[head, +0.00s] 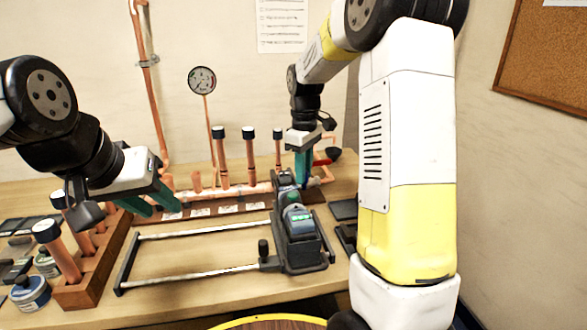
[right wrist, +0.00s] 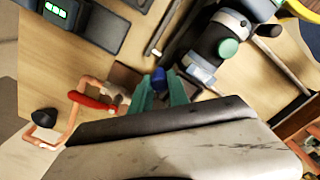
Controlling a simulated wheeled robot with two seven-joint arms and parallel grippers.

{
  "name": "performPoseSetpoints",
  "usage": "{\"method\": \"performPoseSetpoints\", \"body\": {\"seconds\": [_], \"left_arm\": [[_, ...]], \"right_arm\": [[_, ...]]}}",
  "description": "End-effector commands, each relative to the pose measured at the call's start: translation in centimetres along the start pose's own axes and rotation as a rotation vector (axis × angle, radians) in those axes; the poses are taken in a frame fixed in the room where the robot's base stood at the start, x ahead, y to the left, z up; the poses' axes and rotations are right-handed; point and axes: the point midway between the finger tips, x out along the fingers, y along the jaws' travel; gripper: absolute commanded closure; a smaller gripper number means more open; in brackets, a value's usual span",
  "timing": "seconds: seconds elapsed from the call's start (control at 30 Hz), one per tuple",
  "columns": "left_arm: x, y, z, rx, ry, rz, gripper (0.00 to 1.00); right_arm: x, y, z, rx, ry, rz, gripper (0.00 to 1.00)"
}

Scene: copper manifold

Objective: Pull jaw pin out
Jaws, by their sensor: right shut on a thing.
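The press tool (head: 298,225) lies on a rail frame on the bench, its jaw end toward the copper manifold (head: 235,195). My right gripper (head: 303,178) points down at the jaw end, its teal fingers close together. In the right wrist view its fingers (right wrist: 166,92) are shut on a small blue piece, which I take as the jaw pin (right wrist: 158,76). The press tool also shows there (right wrist: 222,40). How far the pin sits in the jaw is hidden. My left gripper (head: 160,207) is open and empty, above the bench left of the rails.
Upright copper stubs with dark caps (head: 221,160) and a gauge (head: 202,80) stand behind the tool. A red-handled valve (right wrist: 92,101) is close to my right gripper. The bench between the rails is clear.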

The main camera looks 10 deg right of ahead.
Motion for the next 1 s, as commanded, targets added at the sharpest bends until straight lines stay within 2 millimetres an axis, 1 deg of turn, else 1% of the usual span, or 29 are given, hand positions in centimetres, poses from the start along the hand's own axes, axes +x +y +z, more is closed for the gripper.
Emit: {"method": "performPoseSetpoints", "body": {"seconds": [0.1, 0.3, 0.4, 0.7, 0.73, 0.8, 0.83, 1.0], "left_arm": [[0.0, 0.0, 0.0, 0.000, 0.000, 0.000, 0.64], [0.0, 0.0, 0.0, 0.000, 0.000, 0.000, 0.64], [0.0, 0.0, 0.0, 0.000, 0.000, 0.000, 0.64], [0.0, 0.0, 0.0, 0.000, 0.000, 0.000, 0.64], [0.0, 0.0, 0.0, 0.000, 0.000, 0.000, 0.64], [0.0, 0.0, 0.0, 0.000, 0.000, 0.000, 0.64], [0.0, 0.0, 0.0, 0.000, 0.000, 0.000, 0.64], [0.0, 0.0, 0.0, 0.000, 0.000, 0.000, 0.64]], "right_arm": [[-0.1, 0.5, 0.3, 0.002, 0.002, 0.002, 1.00], [-0.1, 3.0, 2.9, 0.006, 0.002, 0.003, 1.00], [-0.1, 3.8, 3.6, 0.003, 0.002, 0.003, 1.00], [-0.2, 4.1, 4.0, 0.003, 0.001, 0.006, 1.00], [-0.2, 4.1, 4.0, 0.003, 0.001, 0.006, 0.75], [-0.1, 4.1, 4.0, 0.002, 0.000, 0.006, 0.62], [-0.1, 4.1, 4.0, 0.002, 0.000, 0.005, 0.57], [-0.1, 3.9, 3.9, 0.001, 0.000, 0.003, 0.57]]}}
